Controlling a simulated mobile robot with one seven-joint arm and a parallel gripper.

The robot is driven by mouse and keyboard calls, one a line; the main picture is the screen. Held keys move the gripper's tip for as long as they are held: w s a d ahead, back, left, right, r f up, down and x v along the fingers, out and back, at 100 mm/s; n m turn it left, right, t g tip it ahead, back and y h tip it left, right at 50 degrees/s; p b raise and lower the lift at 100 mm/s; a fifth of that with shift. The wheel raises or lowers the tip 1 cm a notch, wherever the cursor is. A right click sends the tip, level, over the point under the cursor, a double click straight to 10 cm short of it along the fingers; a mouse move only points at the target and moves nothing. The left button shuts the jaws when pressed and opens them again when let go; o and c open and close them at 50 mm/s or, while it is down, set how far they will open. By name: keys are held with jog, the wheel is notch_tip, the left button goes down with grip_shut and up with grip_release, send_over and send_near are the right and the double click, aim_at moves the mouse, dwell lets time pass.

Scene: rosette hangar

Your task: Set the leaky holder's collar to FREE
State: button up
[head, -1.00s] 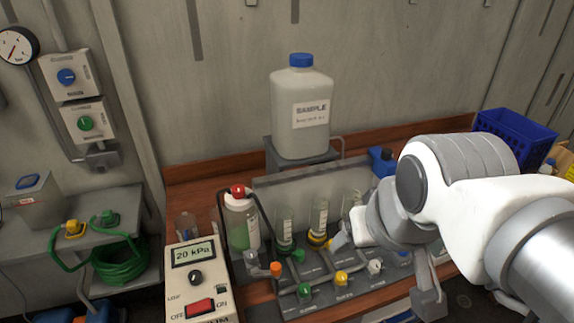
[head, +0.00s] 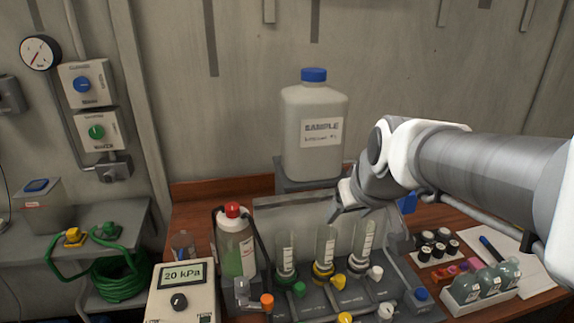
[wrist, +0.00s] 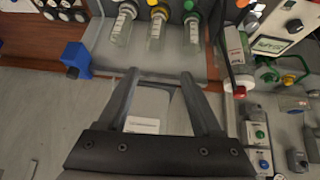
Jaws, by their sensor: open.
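Three clear upright tubes stand in holders on a grey manifold: a green-collared holder (head: 286,274), a yellow-collared holder (head: 323,272) and a white-collared holder (head: 361,262). Coloured side knobs are beside them: green (head: 299,288), yellow (head: 339,281) and white (head: 376,272). The collar markings are too small to read, and I cannot tell which holder leaks. The wrist view shows the tubes at the top, with the yellow one (wrist: 157,28) in the middle. My gripper (wrist: 158,77) is open and empty, apart from the holders. In the head view it is above and behind the tubes.
A white SAMPLE jug (head: 314,128) stands on a raised stand behind. A red-capped bottle (head: 236,250) and a 20 kPa pump box (head: 182,295) are left of the tubes. Small dark vials (head: 437,245) and a rack of flasks (head: 480,284) are at right.

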aim_at(300, 286)
jog(key=w+a+f+n+g+b, duration=0.1)
jog(key=w+a+f, duration=0.1)
jog(key=f, duration=0.8)
jog(key=w+a+f+g+y+b, duration=0.1)
jog(key=w+a+f+b, duration=0.1)
jog(key=f, duration=0.8)
jog(key=w+a+f+n+g+b, duration=0.1)
jog(key=w+a+f, duration=0.2)
jog(key=f, duration=0.7)
jog(key=shift+w+f+n+y, duration=0.25)
jog(key=shift+w+n+y, duration=0.05)
jog(key=shift+w, duration=0.4)
grip_shut()
